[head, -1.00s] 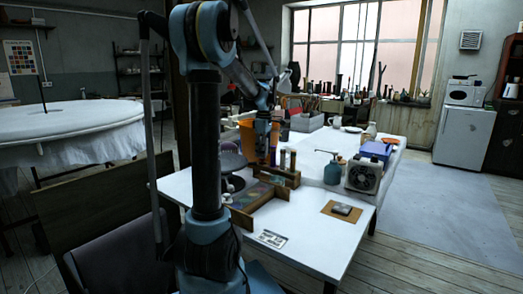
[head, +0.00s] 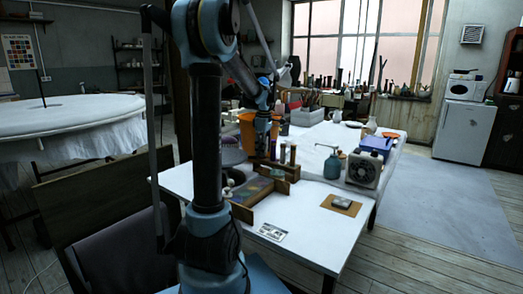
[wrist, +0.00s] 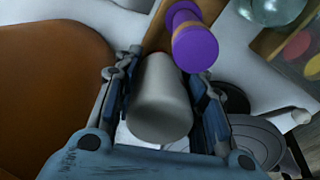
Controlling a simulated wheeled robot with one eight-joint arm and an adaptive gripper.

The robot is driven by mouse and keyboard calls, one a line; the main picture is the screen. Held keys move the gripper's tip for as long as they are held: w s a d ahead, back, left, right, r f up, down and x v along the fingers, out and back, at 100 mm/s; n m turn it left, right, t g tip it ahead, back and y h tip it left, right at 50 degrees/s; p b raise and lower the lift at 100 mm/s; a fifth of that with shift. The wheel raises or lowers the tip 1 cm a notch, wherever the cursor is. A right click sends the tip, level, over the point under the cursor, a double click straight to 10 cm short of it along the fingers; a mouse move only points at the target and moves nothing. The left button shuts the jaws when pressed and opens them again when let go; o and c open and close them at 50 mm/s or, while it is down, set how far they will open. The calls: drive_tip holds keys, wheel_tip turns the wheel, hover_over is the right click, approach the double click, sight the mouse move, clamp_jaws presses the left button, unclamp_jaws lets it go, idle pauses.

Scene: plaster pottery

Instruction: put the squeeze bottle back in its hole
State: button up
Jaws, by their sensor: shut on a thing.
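My gripper (wrist: 160,100) is shut on the squeeze bottle (wrist: 160,105), a pale grey cylinder seen nearly end-on between the two fingers in the wrist view. A wooden rack (wrist: 155,32) lies beyond it, partly hidden behind the bottle. A second bottle with a purple end (wrist: 195,48) stands close beside the held one, to its right. In the head view my gripper (head: 262,148) is beside the wooden rack (head: 290,172), where slim bottles (head: 292,155) stand upright. The held bottle is hard to make out there, and the hole is not clearly visible.
An orange bucket (head: 246,128) stands close by my gripper and fills the left of the wrist view (wrist: 45,85). The front of the white table (head: 300,225) is mostly clear.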

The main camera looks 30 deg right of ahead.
drive_tip(key=shift+f, duration=0.45)
idle(0.4)
drive_tip(key=o, duration=0.7)
drive_tip(key=shift+r, duration=0.1)
drive_tip(key=r, duration=1.1)
drive_tip(key=shift+s+a+r, duration=0.15)
drive_tip(key=shift+s+r, duration=0.2)
drive_tip(key=shift+s, duration=0.05)
drive_tip(key=s+a+f+m, duration=0.2)
drive_tip(key=s+a, duration=0.1)
drive_tip(key=a, duration=0.9)
drive_tip(key=s+a+f+m, duration=0.1)
drive_tip(key=s+a+f, duration=0.2)
drive_tip(key=a, duration=0.9)
drive_tip(key=s+a+f+m, duration=0.1)
drive_tip(key=s+a+f, duration=0.4)
drive_tip(key=s+a+f+m, duration=0.2)
drive_tip(key=s+a+f, duration=0.3)
drive_tip(key=a+f, duration=0.1)
drive_tip(key=s+a+f+m+t, duration=0.1)
drive_tip(key=s+a+f, duration=0.4)
drive_tip(key=shift+s+a+f, duration=0.2)
drive_tip(key=shift+s+f, duration=0.15)
drive_tip(key=shift+s, duration=0.05)
